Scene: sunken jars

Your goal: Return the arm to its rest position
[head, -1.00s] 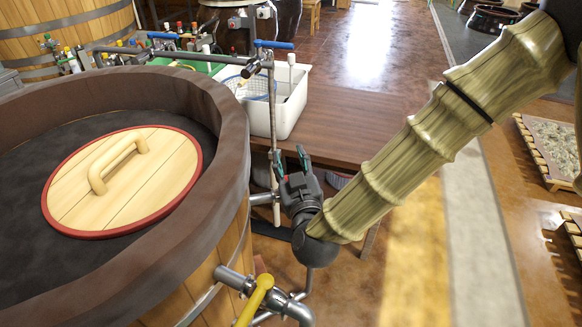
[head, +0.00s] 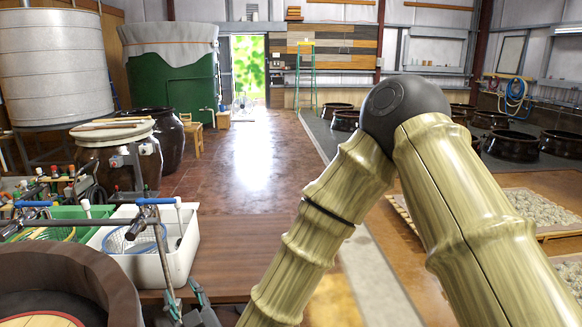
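My arm comes in from the lower right, rises to a dark elbow joint, and bends back down to the left. My gripper (head: 186,296) is low in the picture, in front of the white tub (head: 165,262) and beside the upright pipe with a blue handle (head: 155,201). Its two fingers stand apart with nothing visible between them. The lower part of the gripper is cut off by the bottom edge.
A round vat with a dark rim (head: 75,262) and wooden lid (head: 40,321) is at the lower left. A brown table (head: 235,250) lies behind the gripper. Dark sunken jars (head: 512,144) and a gravel bed (head: 545,210) are right. The aisle floor (head: 240,160) is clear.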

